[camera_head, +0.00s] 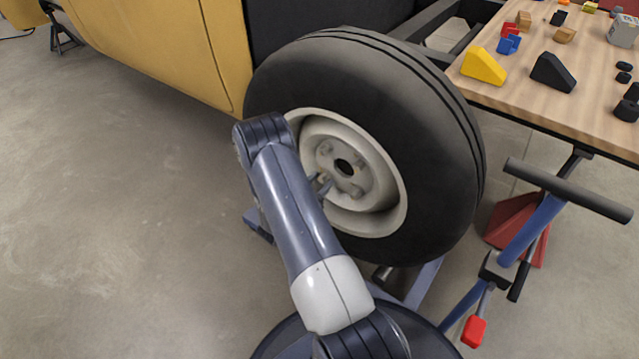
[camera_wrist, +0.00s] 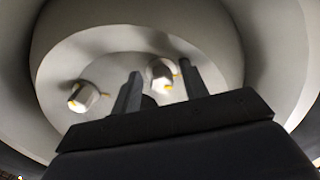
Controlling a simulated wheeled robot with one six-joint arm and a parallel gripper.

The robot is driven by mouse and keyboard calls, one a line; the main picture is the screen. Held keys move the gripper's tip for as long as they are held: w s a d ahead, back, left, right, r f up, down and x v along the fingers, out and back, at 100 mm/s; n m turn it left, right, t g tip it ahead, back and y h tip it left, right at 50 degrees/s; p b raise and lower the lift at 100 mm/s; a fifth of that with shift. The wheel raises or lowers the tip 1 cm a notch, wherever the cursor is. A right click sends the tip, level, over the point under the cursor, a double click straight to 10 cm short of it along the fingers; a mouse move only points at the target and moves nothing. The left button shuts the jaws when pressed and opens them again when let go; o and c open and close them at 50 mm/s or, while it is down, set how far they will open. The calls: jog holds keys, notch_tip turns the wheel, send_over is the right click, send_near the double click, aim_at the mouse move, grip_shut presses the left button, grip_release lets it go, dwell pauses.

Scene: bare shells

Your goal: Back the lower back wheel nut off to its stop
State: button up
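The wheel (camera_head: 440,150) is a black tyre with a cream rim and a hub with a dark centre hole (camera_head: 344,166). Several nuts sit around that hole; the lower ones are partly hidden by my arm. My gripper (camera_head: 324,186) is at the hub's lower left. In the wrist view my gripper (camera_wrist: 160,87) has its two fingers apart, pointing at the hub. A nut with yellow marks (camera_wrist: 160,74) shows between and beyond the fingertips. Another yellow-marked nut (camera_wrist: 84,97) is left of the fingers. I cannot tell which is the lower back nut, nor whether a finger touches one.
A yellow body panel (camera_head: 180,50) is left of the wheel. A wooden table (camera_head: 590,90) with blocks and small parts stands at right. A blue stand with a dark bar (camera_head: 565,190) and a red stand (camera_head: 515,220) are below it.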

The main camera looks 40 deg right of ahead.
grip_shut()
jog(key=shift+n, duration=0.3)
jog(key=n, duration=0.5)
jog(key=shift+s+p, duration=0.15)
jog(key=shift+p, duration=0.15)
jog(key=n, duration=0.2)
jog(key=n+p, duration=0.1)
jog(key=n, duration=0.2)
jog(key=shift+s+d+r+n, duration=0.1)
jog(key=shift+r+n, duration=0.05)
jog(key=shift+n, duration=0.15)
jog(key=n, duration=0.3)
jog(key=shift+r+n+p, duration=0.1)
jog(key=shift+n+p, duration=0.3)
jog(key=n, duration=0.3)
jog(key=shift+r+p, duration=0.1)
jog(key=shift+p, duration=0.3)
jog(key=n+p, duration=0.1)
jog(key=n, duration=0.5)
jog(key=shift+r+n, duration=0.1)
jog(key=shift+n, duration=0.2)
